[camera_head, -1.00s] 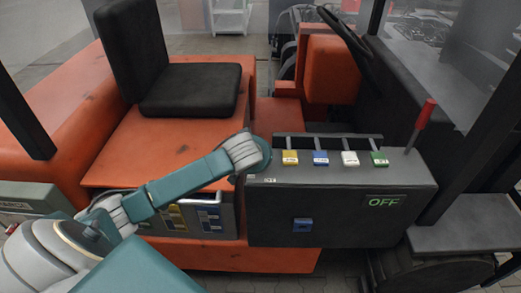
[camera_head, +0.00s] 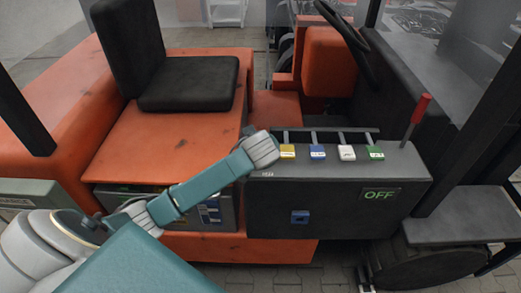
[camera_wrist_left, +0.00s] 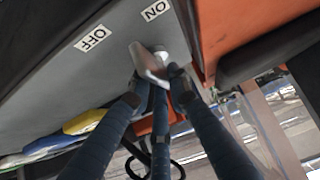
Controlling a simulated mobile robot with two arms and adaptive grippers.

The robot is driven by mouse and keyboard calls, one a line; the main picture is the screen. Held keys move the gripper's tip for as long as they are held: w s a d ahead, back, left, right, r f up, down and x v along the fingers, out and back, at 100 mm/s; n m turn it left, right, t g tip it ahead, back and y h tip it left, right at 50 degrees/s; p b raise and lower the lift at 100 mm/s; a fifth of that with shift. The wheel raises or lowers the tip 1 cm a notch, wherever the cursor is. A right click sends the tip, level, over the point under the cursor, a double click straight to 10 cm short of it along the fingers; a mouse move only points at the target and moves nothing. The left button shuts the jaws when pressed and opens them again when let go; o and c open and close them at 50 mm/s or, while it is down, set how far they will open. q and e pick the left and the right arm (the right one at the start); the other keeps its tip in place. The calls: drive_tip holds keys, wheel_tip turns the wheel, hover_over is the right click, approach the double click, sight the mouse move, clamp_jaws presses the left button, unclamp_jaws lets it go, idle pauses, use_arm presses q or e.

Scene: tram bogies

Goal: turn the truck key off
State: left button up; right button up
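The key (camera_wrist_left: 151,63) is a pale metal piece on the grey panel in the left wrist view, close to the OFF label (camera_wrist_left: 93,39) and the ON label (camera_wrist_left: 155,10). Its exact angle is hard to read. The dark fingers of my left gripper (camera_wrist_left: 157,80) come up to the key, with tips on both sides of its near end. I cannot tell whether they press on it. In the head view my left arm reaches the left end of the grey console (camera_head: 345,205); key and fingers are hidden there. A green sign (camera_head: 379,194) on the console reads OFF. My right gripper is not in view.
Yellow, blue, white and green levers (camera_head: 346,152) line the console top. A red lever (camera_head: 418,112) stands at its right end. A blue button (camera_head: 300,217) is on the front. The black seat (camera_head: 190,82) and steering wheel (camera_head: 345,42) are behind.

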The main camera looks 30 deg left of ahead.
use_arm(q)
drive_tip(key=shift+o, duration=1.4)
drive_tip(key=v, duration=1.2)
drive_tip(key=shift+f, duration=0.1)
